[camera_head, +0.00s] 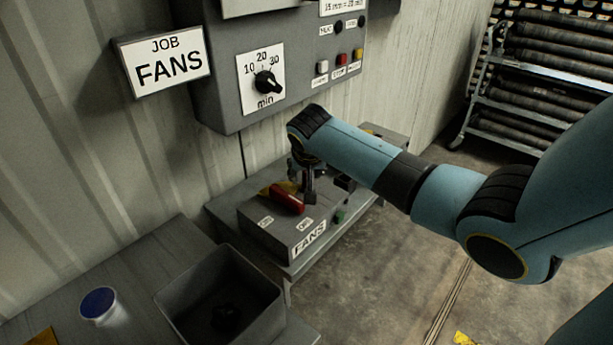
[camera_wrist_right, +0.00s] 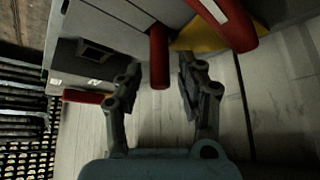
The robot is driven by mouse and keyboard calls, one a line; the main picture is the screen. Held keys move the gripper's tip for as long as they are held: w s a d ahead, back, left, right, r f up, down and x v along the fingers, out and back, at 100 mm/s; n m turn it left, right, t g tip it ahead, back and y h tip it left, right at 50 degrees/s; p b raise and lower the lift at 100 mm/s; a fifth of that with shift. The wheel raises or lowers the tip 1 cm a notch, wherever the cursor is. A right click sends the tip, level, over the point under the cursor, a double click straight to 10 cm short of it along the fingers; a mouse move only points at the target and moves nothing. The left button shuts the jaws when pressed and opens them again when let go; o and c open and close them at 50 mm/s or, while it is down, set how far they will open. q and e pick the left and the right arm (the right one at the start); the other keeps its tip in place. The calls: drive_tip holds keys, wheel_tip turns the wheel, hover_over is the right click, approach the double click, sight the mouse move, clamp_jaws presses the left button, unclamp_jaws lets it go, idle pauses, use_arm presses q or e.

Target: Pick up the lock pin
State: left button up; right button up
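A short red rod (camera_wrist_right: 159,57), which looks like the lock pin, sticks out from the grey switch box in the right wrist view. My right gripper (camera_wrist_right: 158,88) is open, with one finger on each side of the rod's free end and gaps showing on both sides. In the head view my right gripper (camera_head: 308,186) points down at the box marked FANS (camera_head: 270,232); I cannot make out the rod there. A thicker red handle (camera_head: 287,199) with a white label lies just left of the gripper. My left gripper is not in view.
A yellow plate (camera_wrist_right: 203,38) lies beside the red handle. A grey control panel (camera_head: 222,98) with a dial hangs on the wall above. An open grey bin (camera_head: 181,287) and a blue-topped cup (camera_head: 98,304) stand at the lower left. A rack of tubes (camera_head: 535,82) stands far right.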

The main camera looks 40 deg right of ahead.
clamp_jaws()
drive_tip(key=shift+r, duration=0.1)
